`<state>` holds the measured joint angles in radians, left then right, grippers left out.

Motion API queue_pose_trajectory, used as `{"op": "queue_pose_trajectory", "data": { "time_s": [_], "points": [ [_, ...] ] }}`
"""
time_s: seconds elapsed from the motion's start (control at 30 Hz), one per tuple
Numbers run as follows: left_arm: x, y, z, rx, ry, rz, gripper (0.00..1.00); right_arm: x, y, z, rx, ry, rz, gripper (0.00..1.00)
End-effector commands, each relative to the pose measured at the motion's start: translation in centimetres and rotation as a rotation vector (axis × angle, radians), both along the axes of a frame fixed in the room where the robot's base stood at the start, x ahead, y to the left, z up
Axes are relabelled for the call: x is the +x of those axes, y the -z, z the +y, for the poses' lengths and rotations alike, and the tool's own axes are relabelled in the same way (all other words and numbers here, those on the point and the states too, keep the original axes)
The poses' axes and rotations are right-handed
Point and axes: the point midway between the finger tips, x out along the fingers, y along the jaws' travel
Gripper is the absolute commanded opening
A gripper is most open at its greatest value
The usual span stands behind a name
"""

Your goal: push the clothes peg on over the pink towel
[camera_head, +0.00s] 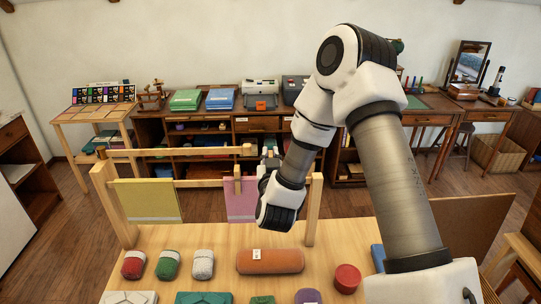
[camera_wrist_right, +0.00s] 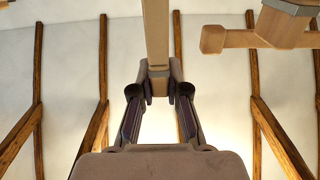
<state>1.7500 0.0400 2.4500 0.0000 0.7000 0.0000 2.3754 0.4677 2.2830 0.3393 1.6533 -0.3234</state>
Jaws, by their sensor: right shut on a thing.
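The pink towel (camera_head: 238,208) hangs over the lower rail of a wooden rack. My right arm hides part of its right side. A small upright wooden piece (camera_head: 238,180) stands at the rail on the pink towel; I cannot tell whether it is a peg. My right gripper (camera_head: 268,160) is beside the towel at rail height, largely hidden by its own wrist. In the right wrist view its fingers are closed on a pale wooden piece, which looks like the clothes peg (camera_wrist_right: 158,75). Whether it touches the towel is hidden. My left gripper is out of view.
A yellow-green towel (camera_head: 148,200) hangs at the rack's left. An upper rail (camera_head: 180,152) ends in a wooden knob, which also shows in the wrist view (camera_wrist_right: 212,39). A brown roll (camera_head: 270,261), a red tin (camera_head: 347,278) and several small bundles lie on the front table.

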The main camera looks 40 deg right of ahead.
Motion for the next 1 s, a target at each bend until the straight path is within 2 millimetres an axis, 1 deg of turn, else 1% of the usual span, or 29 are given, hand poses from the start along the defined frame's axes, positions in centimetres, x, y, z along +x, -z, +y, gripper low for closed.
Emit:
{"op": "queue_pose_trajectory", "data": {
  "time_s": [1.0],
  "points": [
    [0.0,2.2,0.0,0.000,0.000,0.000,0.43,0.0,2.6,0.0,-0.001,0.000,-0.001,0.00]
  ]
}}
